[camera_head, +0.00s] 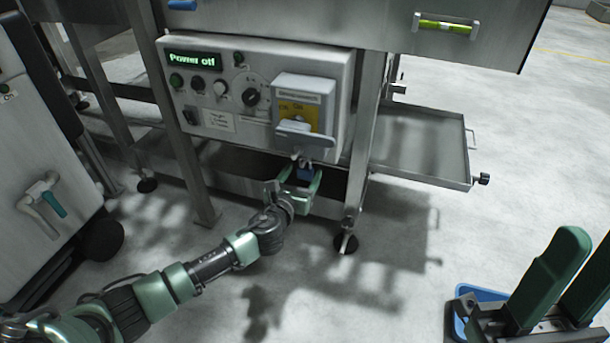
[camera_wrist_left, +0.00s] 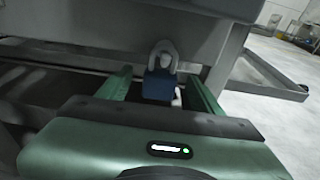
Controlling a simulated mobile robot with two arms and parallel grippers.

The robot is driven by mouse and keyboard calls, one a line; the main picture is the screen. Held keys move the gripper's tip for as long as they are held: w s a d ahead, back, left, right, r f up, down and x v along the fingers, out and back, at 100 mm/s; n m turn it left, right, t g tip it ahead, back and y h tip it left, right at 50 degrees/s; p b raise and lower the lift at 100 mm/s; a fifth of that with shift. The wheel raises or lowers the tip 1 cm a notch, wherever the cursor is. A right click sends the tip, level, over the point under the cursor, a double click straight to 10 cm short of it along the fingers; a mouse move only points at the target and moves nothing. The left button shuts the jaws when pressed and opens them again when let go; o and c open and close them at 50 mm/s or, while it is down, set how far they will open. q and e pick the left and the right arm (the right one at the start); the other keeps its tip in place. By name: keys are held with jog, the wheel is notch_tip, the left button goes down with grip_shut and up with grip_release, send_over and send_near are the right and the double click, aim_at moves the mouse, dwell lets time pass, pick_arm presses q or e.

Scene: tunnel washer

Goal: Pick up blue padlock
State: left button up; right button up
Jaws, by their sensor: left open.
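The blue padlock (camera_head: 305,173) hangs below the switch handle on the front of the control box. In the left wrist view, the padlock (camera_wrist_left: 159,85) has a dark blue body and a grey shackle above it. My left gripper (camera_head: 302,186) is below the control box, with its two green fingers open around the padlock. In the left wrist view, the fingers of the left gripper (camera_wrist_left: 160,88) stand on either side of the padlock, with visible gaps.
The control box (camera_head: 220,125) reads "Power off" and carries a grey rotary switch handle (camera_head: 305,135). A metal leg (camera_head: 362,140) stands right of the gripper. A metal tray (camera_head: 425,145) extends to the right. Dark green upright parts (camera_head: 545,280) stand beside a blue rim at lower right.

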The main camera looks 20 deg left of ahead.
pick_arm(q)
jog(key=shift+w+f, duration=0.15)
jog(key=shift+w, duration=0.35)
jog(key=c, duration=1.4)
grip_shut()
